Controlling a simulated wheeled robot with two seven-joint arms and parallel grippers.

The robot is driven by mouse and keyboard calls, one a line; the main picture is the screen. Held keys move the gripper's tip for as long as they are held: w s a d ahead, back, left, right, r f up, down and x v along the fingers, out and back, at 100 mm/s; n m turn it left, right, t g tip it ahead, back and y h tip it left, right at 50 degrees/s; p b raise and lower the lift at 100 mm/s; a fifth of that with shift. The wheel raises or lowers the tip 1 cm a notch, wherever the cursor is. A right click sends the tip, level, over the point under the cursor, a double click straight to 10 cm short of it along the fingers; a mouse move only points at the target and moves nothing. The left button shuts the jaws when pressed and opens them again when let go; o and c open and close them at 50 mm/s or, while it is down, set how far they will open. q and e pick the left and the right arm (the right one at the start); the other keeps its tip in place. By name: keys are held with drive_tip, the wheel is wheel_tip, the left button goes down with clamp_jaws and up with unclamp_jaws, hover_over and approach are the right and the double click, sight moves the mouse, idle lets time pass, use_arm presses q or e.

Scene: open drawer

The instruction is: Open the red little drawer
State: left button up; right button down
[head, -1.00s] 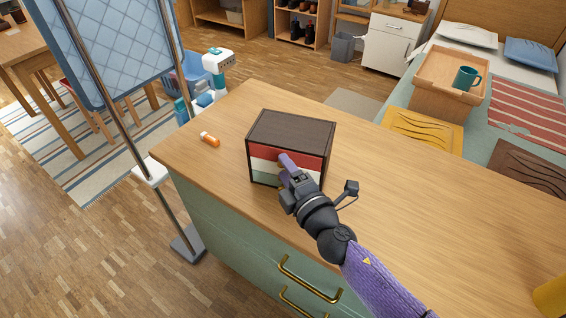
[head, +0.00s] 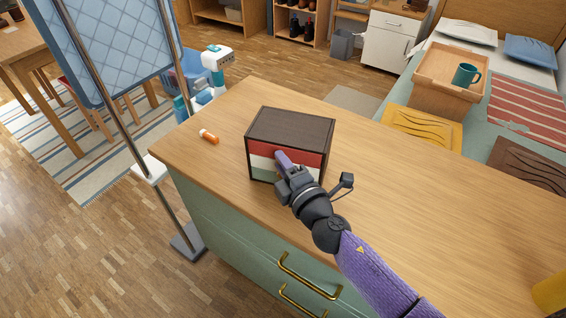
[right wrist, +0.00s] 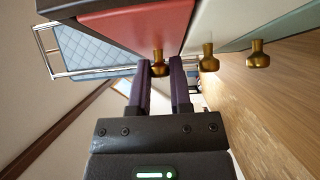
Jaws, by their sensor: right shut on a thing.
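A small dark brown drawer box (head: 292,127) stands on the wooden counter. Its front has a red drawer (head: 308,161) at the top, a white one (head: 261,163) below it and a green one (head: 262,176) at the bottom. In the right wrist view the red drawer (right wrist: 150,25) carries a brass knob (right wrist: 158,66). My right gripper (head: 281,157) is at the front of the red drawer, and in the right wrist view its fingers (right wrist: 160,75) are shut on that knob. The red drawer looks flush with the box. My left gripper is not in view.
An orange pill bottle (head: 208,137) lies left of the box on the counter (head: 400,185). The white drawer's knob (right wrist: 208,60) and the green drawer's knob (right wrist: 258,56) are close beside my fingers. A metal stand (head: 115,130) is at the left.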

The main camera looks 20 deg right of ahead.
idle(1.0)
drive_tip(key=s+a, duration=0.1)
drive_tip(key=s, duration=0.1)
drive_tip(key=s+a, duration=0.2)
drive_tip(key=shift+s+a, duration=0.1)
drive_tip(key=shift+s, duration=0.15)
drive_tip(key=c, duration=0.5)
unclamp_jaws()
drive_tip(key=shift+c, duration=0.2)
